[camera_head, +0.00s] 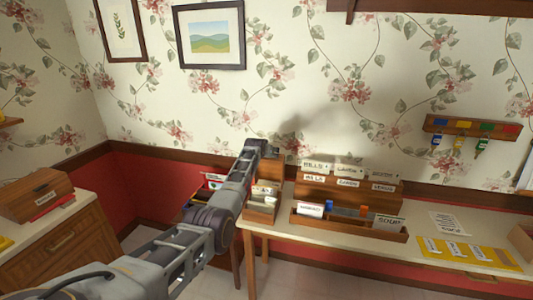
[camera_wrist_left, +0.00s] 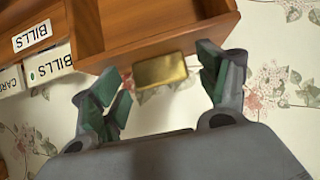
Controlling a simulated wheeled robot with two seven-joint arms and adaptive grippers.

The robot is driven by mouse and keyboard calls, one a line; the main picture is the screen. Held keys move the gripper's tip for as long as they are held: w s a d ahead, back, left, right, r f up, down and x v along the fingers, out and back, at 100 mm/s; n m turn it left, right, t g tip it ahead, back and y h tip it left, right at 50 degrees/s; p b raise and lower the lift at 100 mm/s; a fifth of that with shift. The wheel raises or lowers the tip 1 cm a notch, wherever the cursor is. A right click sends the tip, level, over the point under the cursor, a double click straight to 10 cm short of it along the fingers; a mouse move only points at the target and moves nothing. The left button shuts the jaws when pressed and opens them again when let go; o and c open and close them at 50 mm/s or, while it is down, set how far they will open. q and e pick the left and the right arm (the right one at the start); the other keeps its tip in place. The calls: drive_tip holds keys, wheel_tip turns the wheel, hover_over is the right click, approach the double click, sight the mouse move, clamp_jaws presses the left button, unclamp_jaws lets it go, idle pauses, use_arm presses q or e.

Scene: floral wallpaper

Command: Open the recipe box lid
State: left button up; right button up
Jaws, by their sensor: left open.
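A wooden box (camera_wrist_left: 150,22) with a brass tab (camera_wrist_left: 160,70) on its edge is close in the left wrist view; I take it for the recipe box, though no label on it is readable. My left gripper (camera_wrist_left: 165,78) is open. Its two green-padded fingers stand on either side of the brass tab, with gaps between, and hold nothing. In the head view my left gripper (camera_head: 260,146) is at the back left of the table, beside a small brown box (camera_head: 276,157) that my arm partly hides. Whether the lid is open cannot be told. My right gripper is not in view.
A tiered letter rack (camera_head: 350,192) with labelled cards stands right of the gripper, a low tray (camera_head: 350,224) before it. Papers and a yellow sheet (camera_head: 468,253) lie at right. Another wooden box (camera_head: 36,192) with a label sits on the left cabinet (camera_head: 55,245). The wall is close behind.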

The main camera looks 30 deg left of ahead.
use_arm(q)
drive_tip(key=shift+s+r, duration=0.15)
drive_tip(key=shift+s, duration=0.05)
drive_tip(key=v, duration=1.1)
drive_tip(key=shift+s+d, duration=0.15)
drive_tip(key=shift+s, duration=0.05)
idle(1.0)
idle(0.6)
